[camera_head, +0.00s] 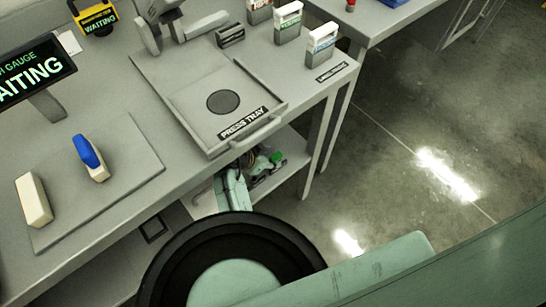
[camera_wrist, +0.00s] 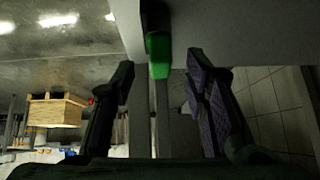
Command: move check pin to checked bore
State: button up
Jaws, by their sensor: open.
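My gripper (camera_wrist: 161,64) is open in the wrist view, with a dark finger on each side. A small green piece with a darker part above it (camera_wrist: 158,55) shows between and beyond the fingertips; I cannot tell whether it is the check pin. In the head view a green spot (camera_head: 277,158) shows below the bench top, by the lower shelf, close to a part of my arm. A blue-topped cream piece (camera_head: 88,152) stands on a grey mat (camera_head: 125,140). I cannot make out a checked bore in either view.
A cream block (camera_head: 34,200) stands at the mat's left. The press tray (camera_head: 185,85) with a dark round spot is at the bench's right edge. Small labelled boxes (camera_head: 320,45) stand behind it. A gauge sign (camera_head: 35,72) reads waiting. Open floor (camera_head: 400,120) lies to the right.

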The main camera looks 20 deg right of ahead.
jog(key=v, duration=0.4)
jog(key=shift+a+r, duration=0.1)
jog(key=shift+r, duration=0.05)
jog(key=shift+s, duration=0.15)
